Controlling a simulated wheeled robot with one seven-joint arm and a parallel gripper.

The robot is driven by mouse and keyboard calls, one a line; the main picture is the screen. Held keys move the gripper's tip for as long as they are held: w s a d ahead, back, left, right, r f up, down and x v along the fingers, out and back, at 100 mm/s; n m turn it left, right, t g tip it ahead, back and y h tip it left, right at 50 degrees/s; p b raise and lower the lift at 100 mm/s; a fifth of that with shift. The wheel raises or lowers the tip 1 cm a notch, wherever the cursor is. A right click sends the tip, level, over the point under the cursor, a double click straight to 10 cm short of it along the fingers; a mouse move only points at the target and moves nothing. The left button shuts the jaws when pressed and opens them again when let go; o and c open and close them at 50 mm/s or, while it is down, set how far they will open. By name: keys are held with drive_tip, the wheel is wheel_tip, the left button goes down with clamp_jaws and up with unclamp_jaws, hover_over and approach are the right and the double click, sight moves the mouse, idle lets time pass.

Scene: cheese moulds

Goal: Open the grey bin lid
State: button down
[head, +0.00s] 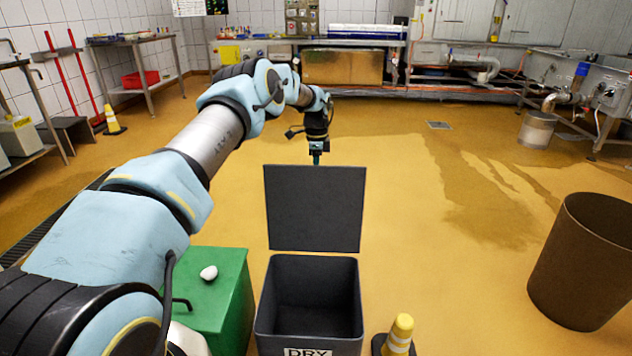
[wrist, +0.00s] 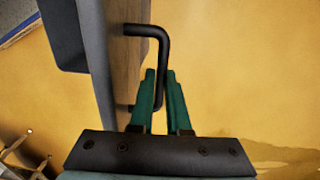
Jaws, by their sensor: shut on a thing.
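The grey bin (head: 310,300) stands in front of me in the head view, marked DRY on its front, with its dark inside showing empty. Its grey lid (head: 315,208) stands upright at the bin's far side, raised clear of the opening. My gripper (head: 317,155) is behind the lid's top edge, its fingers partly hidden by the lid. In the wrist view, the green fingers of my gripper (wrist: 162,98) are shut on a black bent handle (wrist: 150,32) fixed to the lid (wrist: 75,45). The lower part of the handle is partly hidden behind the fingers.
A green bin (head: 215,300) with a white object (head: 209,273) on top stands close on the left. A yellow cone (head: 399,335) is just right of the grey bin. A brown bin (head: 585,262) stands at the right. The floor behind the lid is open.

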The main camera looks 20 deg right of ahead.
drive_tip(key=shift+w+d+f+b, duration=0.2)
drive_tip(key=shift+w+f+b, duration=0.05)
drive_tip(key=shift+w+b, duration=0.3)
drive_tip(key=shift+w+d+f+b, duration=0.15)
drive_tip(key=shift+w+f+b, duration=0.1)
drive_tip(key=shift+w+b, duration=0.3)
drive_tip(key=shift+w, duration=0.2)
drive_tip(key=c, duration=0.9)
unclamp_jaws()
drive_tip(key=shift+w+f, duration=0.1)
drive_tip(key=shift+f, duration=0.05)
drive_tip(key=shift+d+r, duration=0.1)
drive_tip(key=shift+r, duration=0.1)
